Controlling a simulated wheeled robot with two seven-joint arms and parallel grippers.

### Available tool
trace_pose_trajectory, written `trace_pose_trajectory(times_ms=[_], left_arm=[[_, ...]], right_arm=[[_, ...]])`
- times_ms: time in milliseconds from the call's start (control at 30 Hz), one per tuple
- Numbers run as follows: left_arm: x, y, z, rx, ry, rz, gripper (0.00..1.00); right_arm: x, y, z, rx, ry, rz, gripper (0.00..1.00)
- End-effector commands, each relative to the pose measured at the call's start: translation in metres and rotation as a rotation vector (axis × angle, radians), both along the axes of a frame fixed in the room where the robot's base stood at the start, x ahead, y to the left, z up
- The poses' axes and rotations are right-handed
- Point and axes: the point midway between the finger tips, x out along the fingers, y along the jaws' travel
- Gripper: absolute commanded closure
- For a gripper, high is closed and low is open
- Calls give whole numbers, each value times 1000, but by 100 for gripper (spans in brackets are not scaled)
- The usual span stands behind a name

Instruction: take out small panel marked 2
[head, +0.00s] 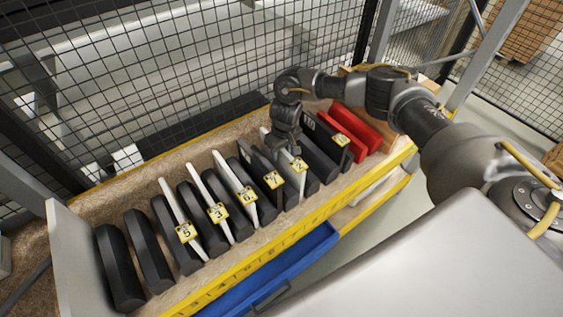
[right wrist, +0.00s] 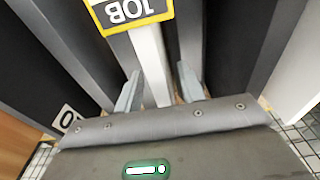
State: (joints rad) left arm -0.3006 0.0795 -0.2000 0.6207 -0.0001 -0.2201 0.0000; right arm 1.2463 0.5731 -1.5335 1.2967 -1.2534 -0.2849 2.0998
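The small panel marked 2 (head: 297,178) is a thin white board standing on edge in the rack, with a yellow-rimmed label at its front edge. My right gripper (head: 284,148) is above this panel, reaching down at its upper rear part. In the right wrist view the white panel (right wrist: 151,60) runs between the two fingers of my right gripper (right wrist: 158,88). The fingers are apart, one on each side of the panel, with a gap visible beside it. The label there reads "JOB" upside down; its number is out of frame. My left gripper is not in view.
White panels marked 5 (head: 173,205), 3 (head: 211,205) and 6 (head: 234,188) stand to the left among several black dividers. Two red dividers (head: 350,125) are at the right end. A blue drawer (head: 275,270) juts out below the yellow front edge. Mesh fencing stands behind.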

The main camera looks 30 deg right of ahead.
Motion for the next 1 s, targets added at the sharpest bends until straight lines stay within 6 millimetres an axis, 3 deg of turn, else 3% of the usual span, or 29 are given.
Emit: trace_pose_trajectory(times_ms=[167,467,1000], left_arm=[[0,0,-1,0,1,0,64],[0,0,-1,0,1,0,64],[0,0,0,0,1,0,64]], right_arm=[[0,0,0,1,-1,0,62],[0,0,0,1,-1,0,100],[0,0,1,0,-1,-1,100]])
